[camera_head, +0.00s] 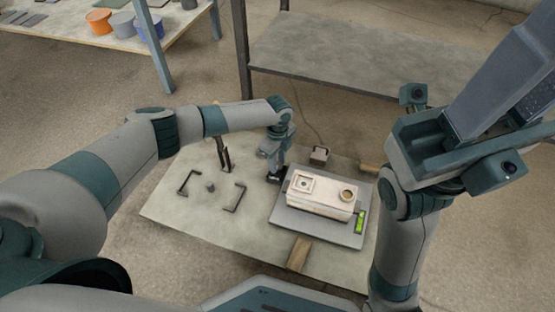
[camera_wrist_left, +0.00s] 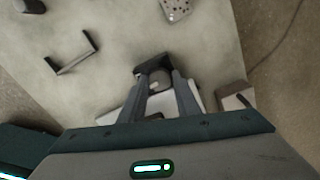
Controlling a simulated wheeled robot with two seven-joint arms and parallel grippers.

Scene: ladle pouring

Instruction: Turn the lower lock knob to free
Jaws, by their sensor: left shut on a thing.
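My left gripper (camera_head: 273,172) reaches down at the left end of a pale block-shaped mould (camera_head: 325,197), which lies on a grey plate (camera_head: 290,220). In the left wrist view the gripper (camera_wrist_left: 162,80) has its two fingers close around a small grey, knob-like piece (camera_wrist_left: 156,86) beside a dark block (camera_wrist_left: 152,67). The fingers hide part of it. I cannot tell from its shape whether this is the lower or another lock knob, nor which way it is turned. My right arm rises at the right; I cannot make out its fingers.
Two dark brackets (camera_head: 187,183) (camera_head: 235,198) and a small dark piece (camera_head: 210,187) sit left on the board (camera_head: 205,220). A dark upright piece (camera_head: 222,153) stands behind them. Wooden blocks (camera_head: 299,254) (camera_head: 368,168) and a small corded box (camera_head: 320,155) surround the plate.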

